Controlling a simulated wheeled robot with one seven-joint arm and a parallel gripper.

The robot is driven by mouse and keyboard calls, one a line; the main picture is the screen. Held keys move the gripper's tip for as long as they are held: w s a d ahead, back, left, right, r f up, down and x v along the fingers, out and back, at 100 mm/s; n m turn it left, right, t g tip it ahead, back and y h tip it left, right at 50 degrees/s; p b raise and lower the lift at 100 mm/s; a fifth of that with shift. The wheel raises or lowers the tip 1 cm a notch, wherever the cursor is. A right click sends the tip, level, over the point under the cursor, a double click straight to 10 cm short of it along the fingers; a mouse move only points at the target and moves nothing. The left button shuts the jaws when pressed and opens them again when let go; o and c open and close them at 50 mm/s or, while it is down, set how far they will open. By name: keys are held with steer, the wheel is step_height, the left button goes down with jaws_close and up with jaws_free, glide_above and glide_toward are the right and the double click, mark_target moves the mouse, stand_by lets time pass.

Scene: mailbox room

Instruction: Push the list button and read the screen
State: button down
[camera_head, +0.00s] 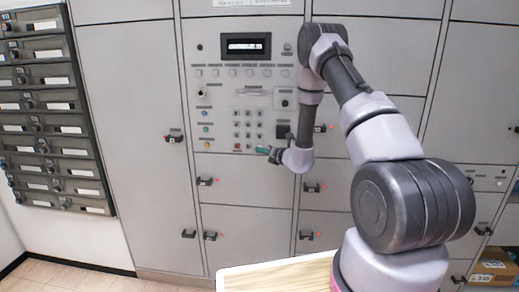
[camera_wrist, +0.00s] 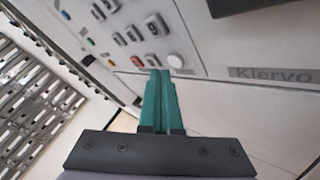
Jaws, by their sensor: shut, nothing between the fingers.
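The control panel (camera_head: 218,100) is set in the grey locker wall in the head view. Its dark screen (camera_head: 245,46) is lit with a line of text too small to read. Below are a row of small buttons (camera_head: 231,73) and a keypad (camera_head: 248,124). No label reading "list" is legible. My gripper (camera_head: 265,150) is shut and empty at the keypad's lower right.
Dark mail slots (camera_head: 50,105) line the left wall. Grey locker doors (camera_head: 135,110) with handles surround the panel. A light wooden tabletop (camera_head: 280,276) is at the bottom, and a cardboard box (camera_head: 493,266) is at the lower right.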

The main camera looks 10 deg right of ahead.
steer(key=s, duration=0.1)
steer(key=s+a, duration=0.1)
steer(key=s, duration=0.2)
steer(key=shift+s+a, duration=0.3)
steer(key=shift+s, duration=0.1)
stand_by(0.9)
